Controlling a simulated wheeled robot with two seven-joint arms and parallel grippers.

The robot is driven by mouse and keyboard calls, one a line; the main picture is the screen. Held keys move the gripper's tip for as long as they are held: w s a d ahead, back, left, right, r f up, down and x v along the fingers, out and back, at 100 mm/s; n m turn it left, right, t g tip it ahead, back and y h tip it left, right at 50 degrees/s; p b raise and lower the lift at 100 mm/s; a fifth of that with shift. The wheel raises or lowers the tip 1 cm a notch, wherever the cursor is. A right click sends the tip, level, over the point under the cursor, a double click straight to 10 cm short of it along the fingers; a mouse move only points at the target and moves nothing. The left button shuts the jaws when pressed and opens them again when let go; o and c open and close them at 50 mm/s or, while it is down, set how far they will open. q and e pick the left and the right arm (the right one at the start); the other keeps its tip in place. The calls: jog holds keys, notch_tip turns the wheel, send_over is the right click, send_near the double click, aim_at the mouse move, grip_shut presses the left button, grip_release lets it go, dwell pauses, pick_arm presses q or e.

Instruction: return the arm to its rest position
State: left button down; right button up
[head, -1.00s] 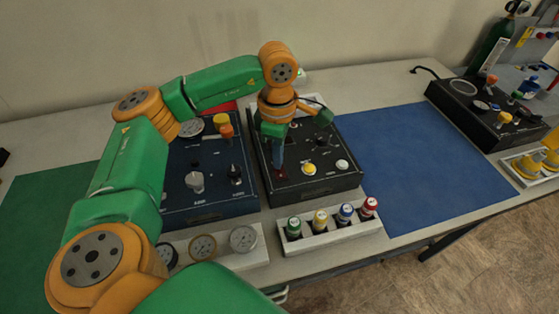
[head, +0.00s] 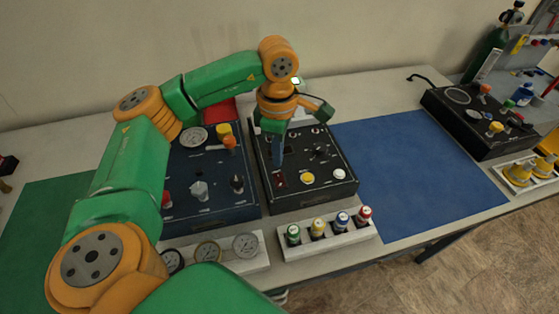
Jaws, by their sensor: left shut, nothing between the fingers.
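My left arm, green and orange, reaches in from the left and bends down over the black control box (head: 305,196). My left gripper (head: 278,164) is shut and empty, its slim blue-grey fingers pointing down. It is over the box's left part, just behind a red switch (head: 279,180) in the picture. The tip looks a little apart from the switch, but the exact gap is hard to tell. The box also has a yellow button (head: 308,178) and a white button (head: 339,174). My right gripper is not in view.
A dark blue panel (head: 210,213) with knobs stands left of the box, partly behind my arm. A rack (head: 325,245) of coloured caps and a gauge tray (head: 228,265) lie in front. The blue mat (head: 415,180) is clear. Another black panel (head: 480,120) stands at right.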

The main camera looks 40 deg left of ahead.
pick_arm(q)
notch_tip(320, 180, up, 2)
jog(key=shift+r+p, duration=0.1)
jog(key=shift+p, duration=0.4)
